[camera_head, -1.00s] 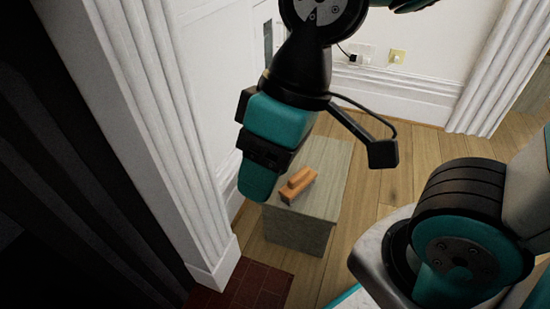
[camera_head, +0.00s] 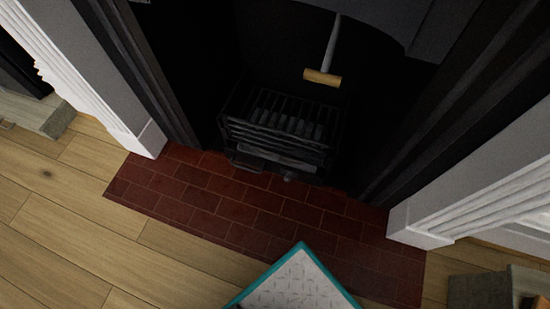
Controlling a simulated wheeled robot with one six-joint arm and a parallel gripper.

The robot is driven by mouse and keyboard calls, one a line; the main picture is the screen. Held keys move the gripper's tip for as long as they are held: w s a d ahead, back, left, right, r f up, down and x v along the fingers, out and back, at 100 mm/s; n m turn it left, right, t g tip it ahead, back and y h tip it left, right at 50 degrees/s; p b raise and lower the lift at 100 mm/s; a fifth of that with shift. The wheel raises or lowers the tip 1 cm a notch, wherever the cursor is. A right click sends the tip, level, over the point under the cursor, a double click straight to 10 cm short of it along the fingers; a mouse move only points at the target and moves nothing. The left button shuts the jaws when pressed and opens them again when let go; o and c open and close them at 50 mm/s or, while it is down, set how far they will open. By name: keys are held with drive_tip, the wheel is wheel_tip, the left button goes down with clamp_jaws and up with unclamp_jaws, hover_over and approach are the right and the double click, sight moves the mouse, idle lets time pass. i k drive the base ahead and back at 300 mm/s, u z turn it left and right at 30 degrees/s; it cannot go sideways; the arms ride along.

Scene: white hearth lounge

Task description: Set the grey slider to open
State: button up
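The fireplace is in the middle of the head view, with a black iron grate (camera_head: 280,118) inside it. Below the bars, at the grate's front, is a flat dark grey piece (camera_head: 247,161). A small grey knob-like piece (camera_head: 290,177) sits low to its right. Either could be the grey slider; I cannot tell which, nor its setting. A grey rod with a wooden cross handle (camera_head: 322,77) hangs above the grate. My gripper is out of view.
A red brick hearth (camera_head: 250,205) lies before the grate. White surround posts (camera_head: 148,138) stand at both sides. A grey box (camera_head: 480,288) with an orange object (camera_head: 522,290) is at lower right. Wooden floor (camera_head: 60,220) is clear at lower left.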

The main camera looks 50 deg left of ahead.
sight(286, 173)
drive_tip(key=u, duration=1.95)
drive_tip(key=i, duration=0.15)
drive_tip(key=z, duration=2.15)
drive_tip(key=k, duration=0.9)
drive_tip(key=u, duration=1.75)
